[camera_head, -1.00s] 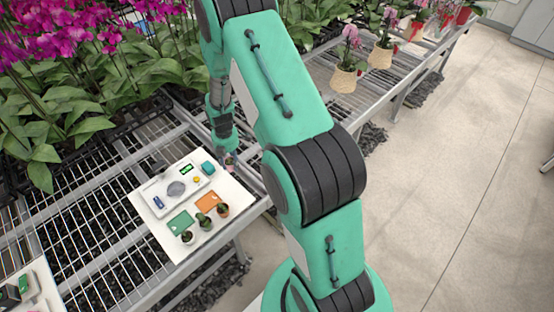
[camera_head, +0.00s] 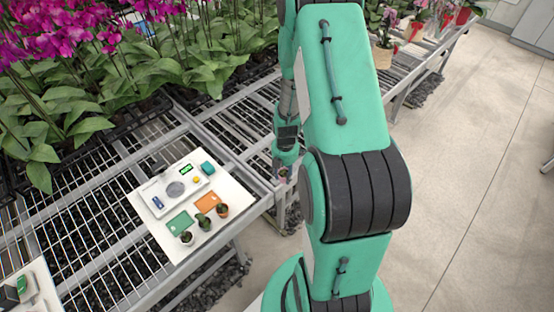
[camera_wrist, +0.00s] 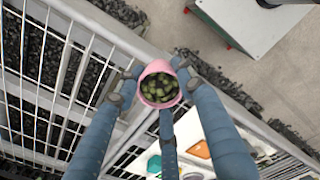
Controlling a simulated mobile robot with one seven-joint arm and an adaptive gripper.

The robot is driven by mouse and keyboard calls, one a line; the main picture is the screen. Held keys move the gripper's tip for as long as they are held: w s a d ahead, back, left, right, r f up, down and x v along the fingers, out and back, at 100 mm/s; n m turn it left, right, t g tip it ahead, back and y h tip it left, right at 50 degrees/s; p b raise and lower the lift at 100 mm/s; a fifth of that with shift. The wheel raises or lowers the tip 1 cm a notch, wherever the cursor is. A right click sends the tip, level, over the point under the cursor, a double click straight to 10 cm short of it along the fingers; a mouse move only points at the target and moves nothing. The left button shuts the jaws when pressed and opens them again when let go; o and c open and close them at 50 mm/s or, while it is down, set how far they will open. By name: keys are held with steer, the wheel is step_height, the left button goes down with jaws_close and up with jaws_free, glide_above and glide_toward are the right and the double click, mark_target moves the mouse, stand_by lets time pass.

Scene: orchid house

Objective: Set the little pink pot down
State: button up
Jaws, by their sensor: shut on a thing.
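The little pink pot (camera_wrist: 144,94) shows in the wrist view with small green plants filling its top. My gripper (camera_wrist: 160,80) is shut on it, with blue-grey fingers around its sides. In the head view my gripper (camera_head: 283,168) hangs over the bench edge, right of the white board; the pot is too small there to make out clearly. In the wrist view the pot is in front of the metal bench rail, and I cannot tell its height above the bench.
Flowering orchids (camera_head: 180,65) crowd the back. Bare wire bench (camera_head: 85,225) lies left of the board.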

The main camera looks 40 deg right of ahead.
stand_by(0.3)
steer(key=w+d, duration=0.3)
steer(key=w, duration=0.1)
steer(key=w+d+f+b, duration=0.1)
steer(key=w+d, duration=0.2)
steer(key=w, duration=0.1)
steer(key=w+d, duration=0.3)
steer(key=w, duration=0.2)
steer(key=shift+w+f+b, duration=0.1)
steer(key=shift+f+b, duration=0.1)
steer(key=shift+b, duration=0.1)
steer(key=shift+f, duration=0.1)
steer(key=shift+f+b, duration=0.35)
steer(key=shift+f, duration=1.3)
steer(key=shift+f, duration=0.15)
steer(key=o, duration=1.2)
